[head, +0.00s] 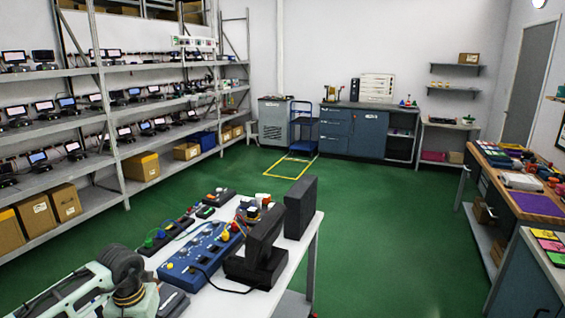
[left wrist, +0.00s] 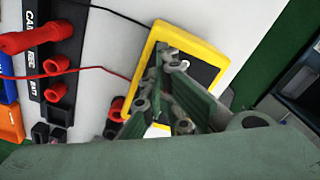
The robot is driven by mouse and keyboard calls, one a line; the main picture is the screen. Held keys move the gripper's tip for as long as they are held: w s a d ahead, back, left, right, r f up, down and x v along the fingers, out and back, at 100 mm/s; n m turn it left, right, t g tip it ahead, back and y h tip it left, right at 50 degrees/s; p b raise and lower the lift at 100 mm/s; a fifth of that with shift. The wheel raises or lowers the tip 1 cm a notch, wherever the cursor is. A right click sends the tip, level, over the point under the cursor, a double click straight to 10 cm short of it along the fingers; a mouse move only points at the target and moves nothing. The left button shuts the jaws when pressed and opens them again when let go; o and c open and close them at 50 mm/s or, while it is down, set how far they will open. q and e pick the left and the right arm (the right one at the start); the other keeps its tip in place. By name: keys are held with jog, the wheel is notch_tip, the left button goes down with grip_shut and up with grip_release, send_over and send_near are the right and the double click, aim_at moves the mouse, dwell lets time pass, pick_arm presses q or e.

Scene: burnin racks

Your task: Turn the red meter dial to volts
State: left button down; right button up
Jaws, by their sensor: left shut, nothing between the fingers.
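In the left wrist view my left gripper (left wrist: 170,82) is shut and empty. Its fingers overlap a yellow-framed device with a black face (left wrist: 208,72), which looks like a meter; I cannot tell whether they touch it. The fingers hide much of its face, and I see no dial on it. A red-orange edged thing (left wrist: 10,123) is cut off at the left edge of this view; I cannot tell whether it is the red meter. In the head view my left arm reaches in at lower left, and its fingers cannot be made out. My right gripper is in neither view.
A black strip with red posts (left wrist: 58,65) and a red lead (left wrist: 95,70) lie left of my fingers. In the head view the white table (head: 212,300) bears a blue panel (head: 190,262) and a dark upright screen (head: 300,207).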

pick_arm(q)
jog(key=shift+f, duration=0.1)
jog(key=shift+w, duration=0.25)
jog(key=shift+w+a+r, duration=0.1)
jog(key=shift+r, duration=0.6)
notch_tip(320, 180, up, 5)
jog(key=p, duration=0.3)
jog(key=shift+f, duration=0.1)
